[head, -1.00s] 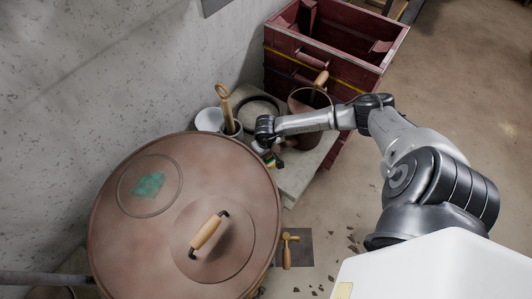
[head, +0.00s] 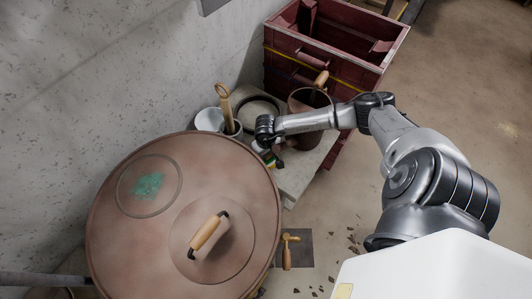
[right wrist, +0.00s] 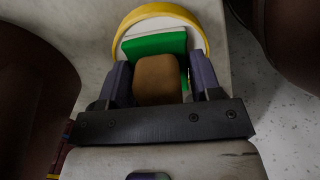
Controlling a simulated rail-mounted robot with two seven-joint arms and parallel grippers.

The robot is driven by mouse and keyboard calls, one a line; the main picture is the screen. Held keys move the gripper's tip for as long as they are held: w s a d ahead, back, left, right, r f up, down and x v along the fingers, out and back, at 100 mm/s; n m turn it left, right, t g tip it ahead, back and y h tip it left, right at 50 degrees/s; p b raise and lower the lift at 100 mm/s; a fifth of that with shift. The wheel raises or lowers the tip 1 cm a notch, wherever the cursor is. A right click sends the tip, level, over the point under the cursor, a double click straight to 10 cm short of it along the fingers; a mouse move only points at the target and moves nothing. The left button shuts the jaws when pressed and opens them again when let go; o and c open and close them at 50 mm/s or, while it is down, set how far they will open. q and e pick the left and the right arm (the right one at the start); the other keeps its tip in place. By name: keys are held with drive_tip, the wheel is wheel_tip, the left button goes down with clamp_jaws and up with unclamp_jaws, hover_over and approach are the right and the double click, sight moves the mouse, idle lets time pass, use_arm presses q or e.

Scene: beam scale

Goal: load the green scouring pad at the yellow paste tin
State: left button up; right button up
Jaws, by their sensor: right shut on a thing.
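My right gripper (right wrist: 161,85) is shut on a tan block that adjoins the green scouring pad (right wrist: 155,43). The pad lies just beyond the fingertips, over the opening of the yellow paste tin (right wrist: 134,16). The tin has a yellow rim and a pale inside. I cannot tell whether the pad touches the paste. In the head view my right gripper (head: 273,160) is small and dark beside the big copper-coloured lid, with a bit of green and yellow at it; the wrist hides most of the tin. My left gripper is not in view.
The large round lid (head: 120,230) has a wooden handle and a green patch (head: 148,186). On the pale ledge (head: 297,172) stand a white pot (head: 209,120), a dark brown bucket (head: 300,105) and a dark ring.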

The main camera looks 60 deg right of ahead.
drive_tip(key=shift+f, duration=0.15)
idle(0.3)
drive_tip(key=shift+r+p, duration=1.45)
drive_tip(key=shift+r, duration=1.35)
drive_tip(key=shift+r+p, duration=0.35)
drive_tip(key=shift+r, duration=0.45)
